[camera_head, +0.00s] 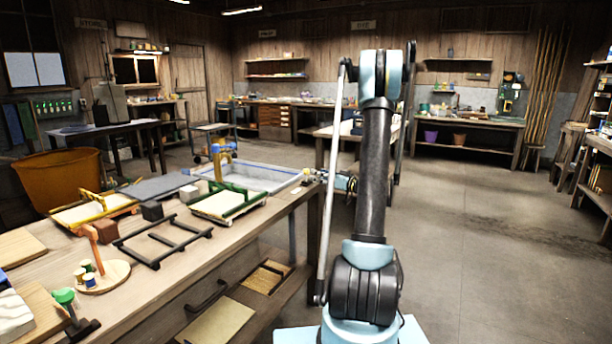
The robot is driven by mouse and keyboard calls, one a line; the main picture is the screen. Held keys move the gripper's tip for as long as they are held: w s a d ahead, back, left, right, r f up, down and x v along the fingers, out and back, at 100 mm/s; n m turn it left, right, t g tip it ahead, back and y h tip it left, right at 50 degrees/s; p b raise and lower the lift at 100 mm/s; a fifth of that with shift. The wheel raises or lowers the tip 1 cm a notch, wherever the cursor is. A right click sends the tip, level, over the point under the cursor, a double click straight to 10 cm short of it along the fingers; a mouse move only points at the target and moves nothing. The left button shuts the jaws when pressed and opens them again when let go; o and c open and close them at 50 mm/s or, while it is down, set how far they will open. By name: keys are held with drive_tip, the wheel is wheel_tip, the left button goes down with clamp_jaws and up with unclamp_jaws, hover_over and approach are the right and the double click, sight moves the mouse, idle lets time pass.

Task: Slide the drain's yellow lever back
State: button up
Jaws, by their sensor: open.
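The papermaking vat (290,183), a shallow basin with a pale blue-grey rim, sits at the far right end of the long wooden bench. The drain's small yellow lever (306,171) shows at the vat's right corner. My gripper (329,177) is just right of it, low beside the bench end and partly behind my arm. The gripper is open and small in view. I cannot tell whether its fingers touch the lever or stand just apart from it. The drain's body is mostly hidden by the gripper and too small to make out.
The wooden bench (150,270) holds a green-framed mould (222,203), a dark rack (162,241), a yellow-framed mould (95,211) and spools on a round stand (104,277). An orange tub (58,187) stands behind it. The floor (480,230) to the right is clear.

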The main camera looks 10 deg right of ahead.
sight(306, 172)
drive_tip(key=x, duration=0.8)
drive_tip(key=shift+a, duration=0.1)
